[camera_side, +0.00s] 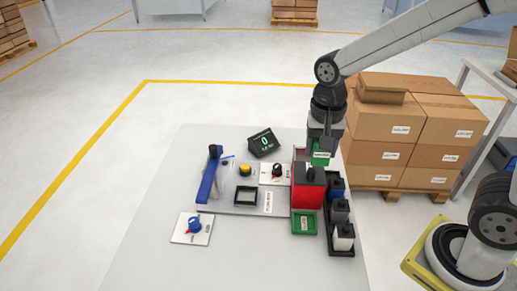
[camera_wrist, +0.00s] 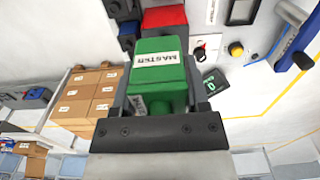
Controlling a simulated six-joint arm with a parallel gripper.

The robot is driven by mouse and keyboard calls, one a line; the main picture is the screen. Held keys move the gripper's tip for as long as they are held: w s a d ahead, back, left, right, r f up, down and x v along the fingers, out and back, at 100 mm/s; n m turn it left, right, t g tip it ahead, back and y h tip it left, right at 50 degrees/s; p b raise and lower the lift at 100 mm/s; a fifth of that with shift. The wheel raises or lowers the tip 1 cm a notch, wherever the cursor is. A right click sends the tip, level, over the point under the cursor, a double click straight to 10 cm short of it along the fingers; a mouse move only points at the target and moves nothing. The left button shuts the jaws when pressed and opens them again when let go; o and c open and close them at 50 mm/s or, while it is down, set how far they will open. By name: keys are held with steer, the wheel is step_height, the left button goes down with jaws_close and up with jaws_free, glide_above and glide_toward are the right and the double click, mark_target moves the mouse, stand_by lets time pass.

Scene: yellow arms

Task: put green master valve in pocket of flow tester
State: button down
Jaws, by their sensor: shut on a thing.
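The green master valve (camera_wrist: 158,75) is a block with a white "MASTER" label, held between the fingers of my gripper (camera_wrist: 157,95) in the wrist view. In the side view the valve (camera_side: 320,158) shows below my gripper (camera_side: 322,142), at the back right of the work table. My gripper is shut on it. The flow tester (camera_side: 222,209) is a grey plate left of the valve, with a blue lever (camera_side: 208,178) at its left. Its pocket (camera_side: 245,187) is a black square frame with nothing seen inside. The valve is well away from the pocket.
A red block (camera_side: 307,190) stands close in front of the valve, beside a black rack (camera_side: 341,252) of blue, grey and white blocks. Cartons (camera_side: 385,122) stand behind right.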

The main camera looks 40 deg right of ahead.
steer(key=w+a+f, duration=0.1)
steer(key=a+f, duration=0.4)
steer(key=a, duration=0.1)
steer(key=shift+w+f, duration=0.2)
steer(key=shift+w, duration=0.1)
steer(key=shift+w, duration=0.15)
steer(key=w+f, duration=0.2)
steer(key=w, duration=0.2)
steer(key=w+a+f, duration=0.1)
steer(key=w+f, duration=0.2)
steer(key=w, duration=0.1)
steer(key=w+a+f, duration=0.1)
steer(key=w+f, duration=0.2)
steer(key=w, duration=0.1)
steer(key=shift+w+a+f, duration=0.1)
steer(key=shift+a+f, duration=0.15)
steer(key=shift+w+f, duration=0.35)
steer(key=shift+f, duration=0.05)
